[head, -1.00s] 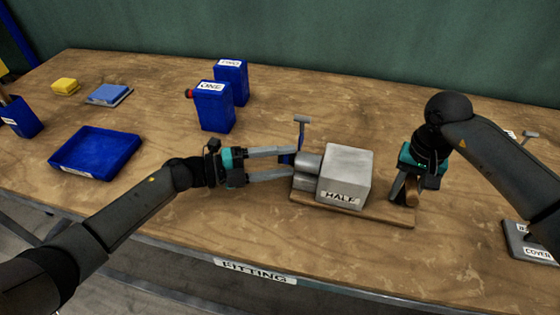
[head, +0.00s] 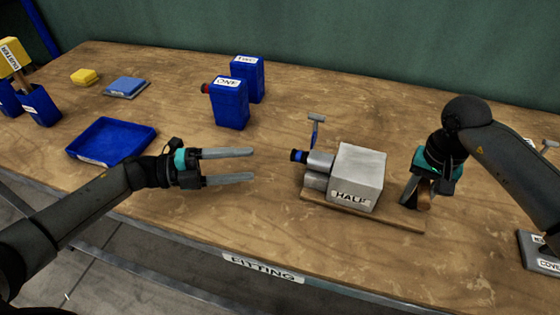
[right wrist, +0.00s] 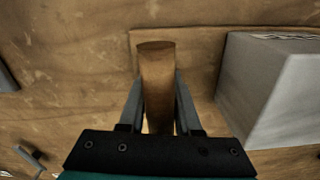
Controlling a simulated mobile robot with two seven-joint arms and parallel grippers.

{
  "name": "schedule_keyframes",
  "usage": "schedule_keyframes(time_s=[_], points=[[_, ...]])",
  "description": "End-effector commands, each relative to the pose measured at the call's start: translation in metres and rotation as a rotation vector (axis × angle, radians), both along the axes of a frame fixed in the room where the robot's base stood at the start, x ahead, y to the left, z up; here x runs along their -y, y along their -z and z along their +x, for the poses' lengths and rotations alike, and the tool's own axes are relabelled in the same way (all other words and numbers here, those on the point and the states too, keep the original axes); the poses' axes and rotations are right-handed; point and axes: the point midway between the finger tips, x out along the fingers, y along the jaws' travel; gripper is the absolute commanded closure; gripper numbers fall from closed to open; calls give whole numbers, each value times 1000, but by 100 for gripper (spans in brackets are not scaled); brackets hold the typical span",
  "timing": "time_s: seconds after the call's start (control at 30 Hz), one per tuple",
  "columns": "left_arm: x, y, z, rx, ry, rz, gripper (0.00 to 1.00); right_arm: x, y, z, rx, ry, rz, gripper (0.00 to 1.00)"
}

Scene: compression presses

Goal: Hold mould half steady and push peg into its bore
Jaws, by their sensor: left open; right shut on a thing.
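The mould half is a grey block labelled HALF (head: 358,172) on a wooden board (head: 395,220); its side also shows in the right wrist view (right wrist: 275,90). Grey cylinders stick out from its left side. A blue and black peg end (head: 299,156) shows at the left mouth of the upper cylinder; how deep it sits is hidden. My left gripper (head: 253,165) is open and empty, to the left of the peg and apart from it. My right gripper (right wrist: 157,90) is shut on an upright wooden handle (right wrist: 157,65) at the board's right end.
A T-handled tool (head: 316,128) stands behind the cylinder. Blue containers ONE (head: 229,105) and TWO (head: 248,78) stand further back. A blue tray (head: 112,142) lies left. A COVER plate (head: 540,255) lies at right. Bare table separates my left gripper from the peg.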

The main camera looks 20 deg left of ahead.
Motion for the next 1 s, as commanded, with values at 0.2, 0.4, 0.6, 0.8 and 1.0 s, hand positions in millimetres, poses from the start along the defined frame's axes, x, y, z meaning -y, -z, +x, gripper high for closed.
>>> schedule_keyframes(time_s=[0.2, 0.4, 0.6, 0.8, 1.0], points=[[-5, -1, -3, 1, 1, -2, 32, 1, -1, 1, 2, 6, 0, 100], [-5, -1, -2, 1, 0, 0, 36, 1, -1, 1, 2, 7, -1, 100], [-6, -2, 1, 86, 11, 44, 59, 2, -1, 1, 3, 8, -2, 100], [-8, -4, 10, 362, 55, 185, 82, 2, -1, 1, 3, 8, -3, 100], [-11, -5, 19, 689, 109, 349, 100, 2, -1, 1, 3, 8, -3, 100]])
